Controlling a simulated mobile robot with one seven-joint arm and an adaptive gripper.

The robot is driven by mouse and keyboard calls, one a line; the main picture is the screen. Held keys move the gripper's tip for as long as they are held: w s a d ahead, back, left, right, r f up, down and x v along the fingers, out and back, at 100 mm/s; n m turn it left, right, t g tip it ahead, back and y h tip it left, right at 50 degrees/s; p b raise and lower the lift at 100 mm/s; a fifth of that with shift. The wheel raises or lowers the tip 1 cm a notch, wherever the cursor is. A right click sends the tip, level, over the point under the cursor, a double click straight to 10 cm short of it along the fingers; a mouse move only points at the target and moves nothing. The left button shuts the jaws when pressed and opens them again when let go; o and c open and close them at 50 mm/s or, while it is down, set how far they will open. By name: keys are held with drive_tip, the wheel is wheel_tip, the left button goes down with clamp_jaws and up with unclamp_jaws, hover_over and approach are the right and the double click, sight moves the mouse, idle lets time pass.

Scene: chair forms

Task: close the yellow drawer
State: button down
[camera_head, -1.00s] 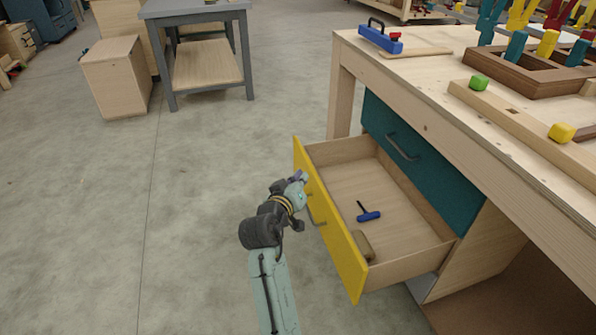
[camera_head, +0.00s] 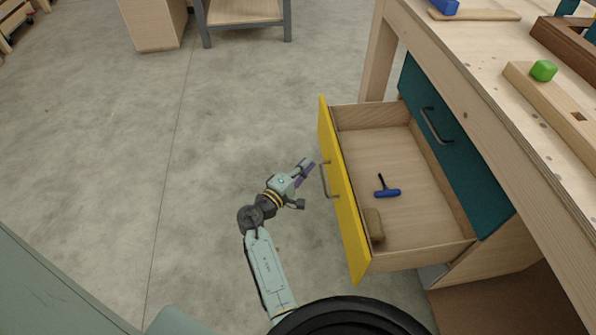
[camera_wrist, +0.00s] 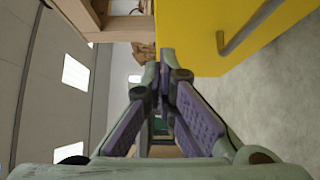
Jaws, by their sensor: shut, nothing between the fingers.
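The yellow drawer (camera_head: 345,200) stands pulled out from the workbench, below a teal drawer (camera_head: 455,150) that looks shut. A dark handle (camera_head: 324,181) is on its yellow front. Inside lie a blue T-shaped tool (camera_head: 386,190) and a tan block (camera_head: 374,226). My gripper (camera_head: 309,165) is just left of the yellow front, near the handle; whether it touches is unclear. In the wrist view, my gripper (camera_wrist: 167,60) has its fingertips together with nothing between them. The yellow front (camera_wrist: 205,35) fills the upper right there, with part of the handle (camera_wrist: 250,28).
A wooden cabinet (camera_head: 152,22) and a grey-framed table (camera_head: 245,12) stand at the back.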

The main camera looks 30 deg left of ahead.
sight(334, 149)
drive_tip(key=shift+w+d+p, duration=0.4)
drive_tip(key=shift+w+d, duration=0.6)
drive_tip(key=shift+w, duration=0.25)
drive_tip(key=shift+w+d+p, duration=0.35)
drive_tip(key=shift+w+d, duration=0.65)
drive_tip(key=shift+w, duration=0.25)
drive_tip(key=w+d+b, duration=0.2)
drive_tip(key=w+d, duration=0.6)
drive_tip(key=d, duration=0.4)
drive_tip(key=w+d+b, duration=0.2)
drive_tip(key=w+d, duration=0.7)
drive_tip(key=d, duration=0.4)
drive_tip(key=shift+b, duration=0.3)
drive_tip(key=shift+d+r, duration=0.1)
drive_tip(key=shift+d, duration=0.1)
